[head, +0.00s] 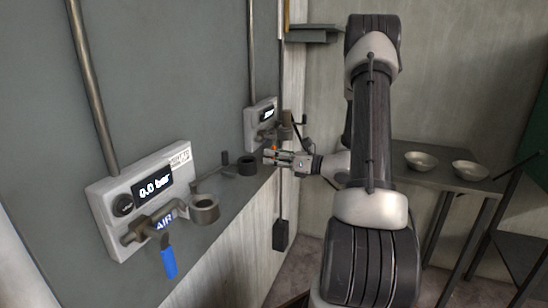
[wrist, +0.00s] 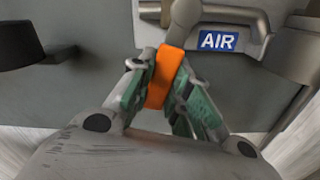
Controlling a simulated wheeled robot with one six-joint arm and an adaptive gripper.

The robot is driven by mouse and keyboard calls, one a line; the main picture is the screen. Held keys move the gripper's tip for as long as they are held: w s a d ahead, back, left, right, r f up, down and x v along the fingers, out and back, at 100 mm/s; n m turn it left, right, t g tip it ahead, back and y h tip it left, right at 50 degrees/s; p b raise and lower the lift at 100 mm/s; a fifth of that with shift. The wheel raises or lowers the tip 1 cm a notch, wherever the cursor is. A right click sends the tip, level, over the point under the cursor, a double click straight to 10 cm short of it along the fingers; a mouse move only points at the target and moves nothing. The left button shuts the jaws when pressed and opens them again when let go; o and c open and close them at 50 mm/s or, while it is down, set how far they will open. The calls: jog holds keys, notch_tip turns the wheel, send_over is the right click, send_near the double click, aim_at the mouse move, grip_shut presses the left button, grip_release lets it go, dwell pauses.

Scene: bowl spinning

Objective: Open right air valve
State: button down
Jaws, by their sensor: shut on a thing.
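The right air valve unit (head: 259,126) is a pale box with a small dark display, mounted on the grey wall panel beyond the left unit. Its orange handle (wrist: 165,75) hangs from a grey valve stem beside a blue AIR label (wrist: 218,40) in the wrist view. My gripper (head: 278,157) is at this handle. In the wrist view its green-padded fingers (wrist: 163,90) are closed around the orange handle, one on each side. In the head view the handle is mostly hidden by the gripper.
Ring-shaped holders (head: 205,203) stick out from the panel. Two metal bowls (head: 421,160) sit on a table (head: 408,181) at the right.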

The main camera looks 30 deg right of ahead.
jog(key=s+a+r+m, duration=0.3)
jog(key=r+m, duration=0.3)
jog(key=m, duration=0.9)
jog(key=shift+a, duration=0.35)
jog(key=shift+r, duration=0.15)
jog(key=c, duration=1.3)
grip_release()
jog(key=v, duration=1.2)
